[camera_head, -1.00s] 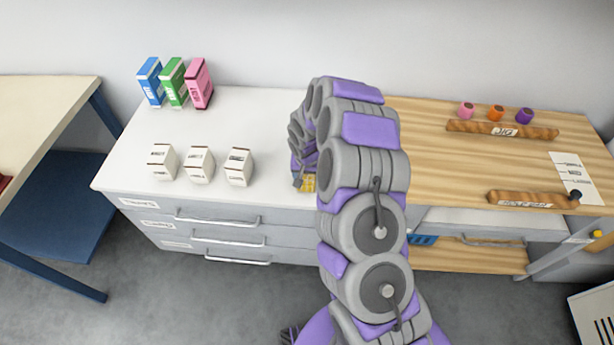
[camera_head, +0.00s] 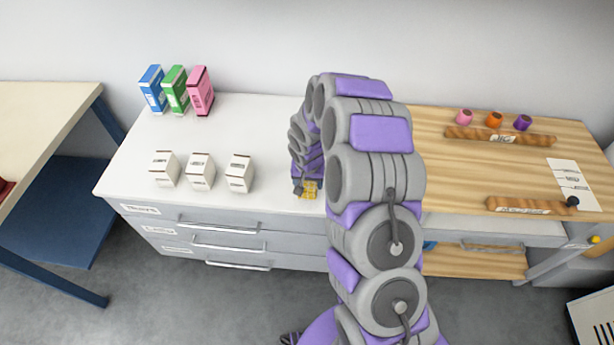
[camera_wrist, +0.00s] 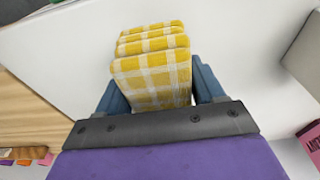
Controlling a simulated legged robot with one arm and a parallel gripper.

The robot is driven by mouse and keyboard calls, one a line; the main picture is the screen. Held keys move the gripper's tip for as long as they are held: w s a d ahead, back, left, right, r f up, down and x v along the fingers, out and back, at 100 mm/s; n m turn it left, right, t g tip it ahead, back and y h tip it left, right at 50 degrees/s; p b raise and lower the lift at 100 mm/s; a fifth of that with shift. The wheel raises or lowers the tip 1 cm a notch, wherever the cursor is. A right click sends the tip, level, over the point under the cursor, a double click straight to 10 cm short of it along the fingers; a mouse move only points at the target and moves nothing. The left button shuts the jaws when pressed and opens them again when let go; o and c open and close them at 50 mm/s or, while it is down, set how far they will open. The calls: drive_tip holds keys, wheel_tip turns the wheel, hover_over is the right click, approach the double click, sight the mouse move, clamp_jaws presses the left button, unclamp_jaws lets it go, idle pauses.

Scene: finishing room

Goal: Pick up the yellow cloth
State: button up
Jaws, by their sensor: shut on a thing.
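The yellow cloth (camera_wrist: 150,68) is a folded yellow-and-white checked stack in the wrist view. It sits between the two blue-grey fingers of my gripper (camera_wrist: 158,88), which is shut on it. In the head view a small part of the cloth (camera_head: 310,188) shows below my gripper (camera_head: 303,186), near the front edge of the white counter (camera_head: 250,125). My arm hides the rest. I cannot tell whether the cloth touches the counter.
Several white boxes (camera_head: 200,171) stand left of my gripper. Blue, green and pink boxes (camera_head: 175,90) stand behind them. A wooden bench (camera_head: 470,170) on the right holds small coloured pots (camera_head: 495,119) and wooden labelled strips (camera_head: 500,136). A table (camera_head: 40,120) stands at left.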

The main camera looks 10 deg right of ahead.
drive_tip(key=s+a+r+p, duration=0.1)
drive_tip(key=s, duration=1.2)
drive_tip(key=shift+a+r, duration=0.15)
drive_tip(key=shift+a, duration=0.25)
